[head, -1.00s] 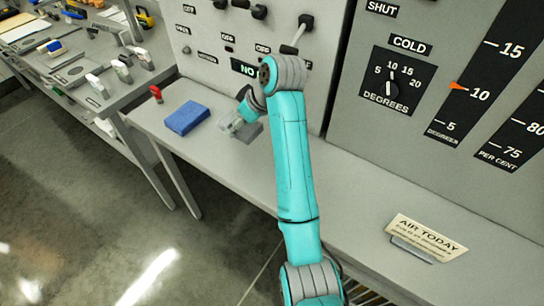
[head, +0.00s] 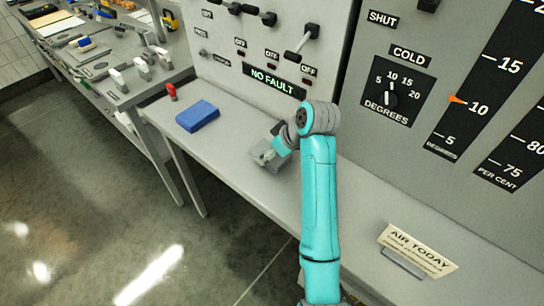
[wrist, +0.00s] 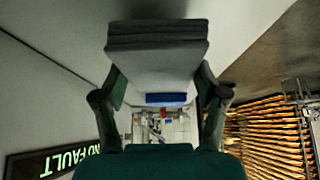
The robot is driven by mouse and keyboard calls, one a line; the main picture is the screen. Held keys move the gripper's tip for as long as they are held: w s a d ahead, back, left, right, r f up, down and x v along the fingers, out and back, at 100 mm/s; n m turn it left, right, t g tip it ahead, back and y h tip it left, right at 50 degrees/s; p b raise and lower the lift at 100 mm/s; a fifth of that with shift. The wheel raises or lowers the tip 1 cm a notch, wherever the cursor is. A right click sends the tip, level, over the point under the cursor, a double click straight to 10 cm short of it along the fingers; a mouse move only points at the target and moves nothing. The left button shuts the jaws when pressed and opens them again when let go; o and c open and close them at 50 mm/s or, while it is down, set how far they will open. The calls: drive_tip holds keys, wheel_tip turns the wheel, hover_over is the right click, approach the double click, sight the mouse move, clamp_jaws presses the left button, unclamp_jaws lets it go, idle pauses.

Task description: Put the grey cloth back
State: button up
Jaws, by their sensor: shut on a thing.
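The grey cloth (wrist: 157,50) is a folded, layered block that fills the space between the fingers in the wrist view. My gripper (wrist: 160,78) is shut on it, one finger on each side. In the head view the cloth (head: 266,163) shows at my gripper (head: 271,152), over the pale grey ledge below the panel. My arm partly covers this area. I cannot tell whether the cloth touches the ledge.
A blue block-like cloth (head: 197,115) lies left on the ledge (head: 228,139), beside a small red item (head: 171,92). The switch panel (head: 225,62) rises behind. A sign (head: 415,250) stands to the right. A cluttered bench (head: 110,80) is at left. The ledge between blue cloth and gripper is clear.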

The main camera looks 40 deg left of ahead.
drive_tip(key=shift+f, duration=1.15)
drive_tip(key=shift+f, duration=0.1)
drive_tip(key=o, duration=1.1)
drive_tip(key=v, duration=1.2)
drive_tip(key=shift+s, duration=0.1)
